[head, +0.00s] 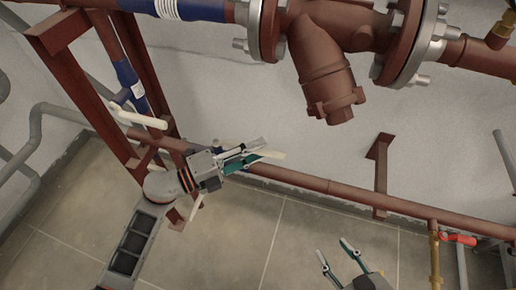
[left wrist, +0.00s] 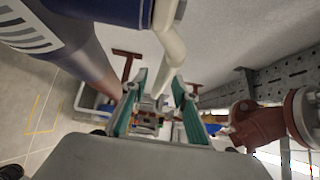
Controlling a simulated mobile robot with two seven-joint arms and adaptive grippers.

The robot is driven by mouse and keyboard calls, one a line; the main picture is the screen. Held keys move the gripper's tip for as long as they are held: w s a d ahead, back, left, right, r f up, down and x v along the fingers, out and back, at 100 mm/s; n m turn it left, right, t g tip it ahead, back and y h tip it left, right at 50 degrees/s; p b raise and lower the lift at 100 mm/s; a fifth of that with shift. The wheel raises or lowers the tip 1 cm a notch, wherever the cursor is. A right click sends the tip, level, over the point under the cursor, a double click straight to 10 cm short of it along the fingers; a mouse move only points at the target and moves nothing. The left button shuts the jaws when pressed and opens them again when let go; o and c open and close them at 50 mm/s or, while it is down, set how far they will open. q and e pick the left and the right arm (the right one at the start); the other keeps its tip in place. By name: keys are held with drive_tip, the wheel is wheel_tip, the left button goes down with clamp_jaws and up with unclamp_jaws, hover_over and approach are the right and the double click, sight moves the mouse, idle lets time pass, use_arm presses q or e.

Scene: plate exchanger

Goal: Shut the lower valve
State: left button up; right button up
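In the left wrist view a bent white lever (left wrist: 172,50) runs down between the two teal-padded fingers (left wrist: 160,96). Gaps show beside it; contact is unclear. Another white handle (head: 140,118) sits higher at left. My right gripper (head: 334,258) is open and empty at the bottom.
A red steel frame (head: 75,75) stands left of my left arm. The low red pipe (head: 300,178) runs along the wall. A large flanged red fitting (head: 325,75) hangs above. A red-handled valve (head: 458,239) is at lower right. The tiled floor (head: 240,225) is open.

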use_arm(q)
drive_tip(key=shift+w+d, duration=0.2)
drive_tip(key=shift+d, duration=0.15)
clamp_jaws()
